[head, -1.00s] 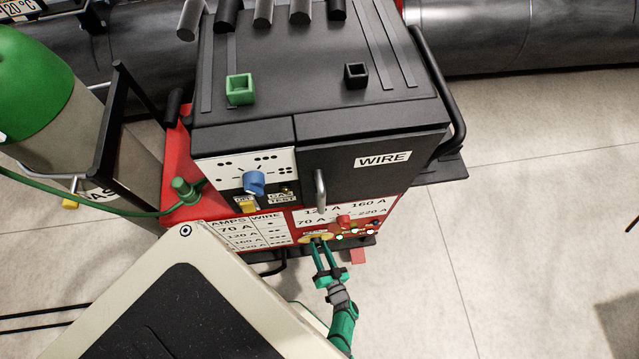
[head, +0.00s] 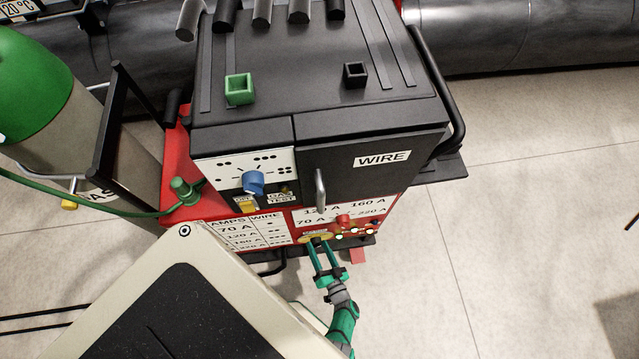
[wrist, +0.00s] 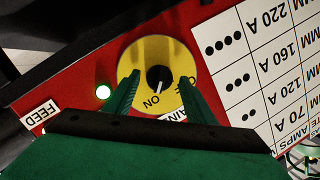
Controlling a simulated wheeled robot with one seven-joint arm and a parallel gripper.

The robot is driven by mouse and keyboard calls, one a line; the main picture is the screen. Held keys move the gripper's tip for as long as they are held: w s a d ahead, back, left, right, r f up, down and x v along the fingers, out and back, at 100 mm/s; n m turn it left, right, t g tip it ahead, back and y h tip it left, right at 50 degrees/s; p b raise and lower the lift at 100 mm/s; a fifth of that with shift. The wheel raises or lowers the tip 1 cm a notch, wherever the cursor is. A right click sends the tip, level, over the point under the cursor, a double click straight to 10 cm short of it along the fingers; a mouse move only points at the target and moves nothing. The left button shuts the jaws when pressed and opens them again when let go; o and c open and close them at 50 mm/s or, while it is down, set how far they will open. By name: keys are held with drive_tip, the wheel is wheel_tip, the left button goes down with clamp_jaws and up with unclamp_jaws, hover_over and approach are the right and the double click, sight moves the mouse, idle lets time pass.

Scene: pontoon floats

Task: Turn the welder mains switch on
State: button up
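The mains switch is a black round knob (wrist: 160,78) on a yellow disc (wrist: 143,50), on the welder's red front panel. In the wrist view, which is upside down, its white pointer lies toward the ON mark, and OFF is off to the right. In the head view the yellow disc (head: 313,237) is partly covered by my fingers. My gripper (wrist: 160,74) has its green fingers apart, one on each side of the knob, with gaps visible between fingers and knob. The gripper also shows in the head view (head: 319,241), at the panel's lower front.
A lit pale green lamp (wrist: 103,92) sits beside the disc. The panel also carries a FEED label (wrist: 40,119) and an amps table (wrist: 262,62). Above are a blue knob (head: 254,182) and a metal handle (head: 320,190). A gas cylinder (head: 40,90) stands left; the floor right is clear.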

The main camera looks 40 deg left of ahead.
drive_tip(key=shift+d, duration=0.1)
drive_tip(key=v, duration=1)
drive_tip(key=shift+d, duration=0.3)
drive_tip(key=shift+s, duration=0.1)
idle(0.3)
drive_tip(key=d+r+t+h, duration=0.6)
drive_tip(key=d+r, duration=0.6)
drive_tip(key=r, duration=0.2)
drive_tip(key=s+a+r+m+h, duration=0.1)
drive_tip(key=r+h, duration=0.1)
drive_tip(key=r, duration=0.8)
drive_tip(key=s+r+m+t+h, duration=0.1)
drive_tip(key=s+r+m+h, duration=0.1)
drive_tip(key=r, duration=0.8)
drive_tip(key=s+a+r+m+t+h, duration=0.1)
drive_tip(key=r+h, duration=0.3)
drive_tip(key=r, duration=0.6)
drive_tip(key=shift+s+a+r+m, duration=0.3)
drive_tip(key=shift+s+r+m, duration=0.1)
drive_tip(key=shift+m, duration=0.2)
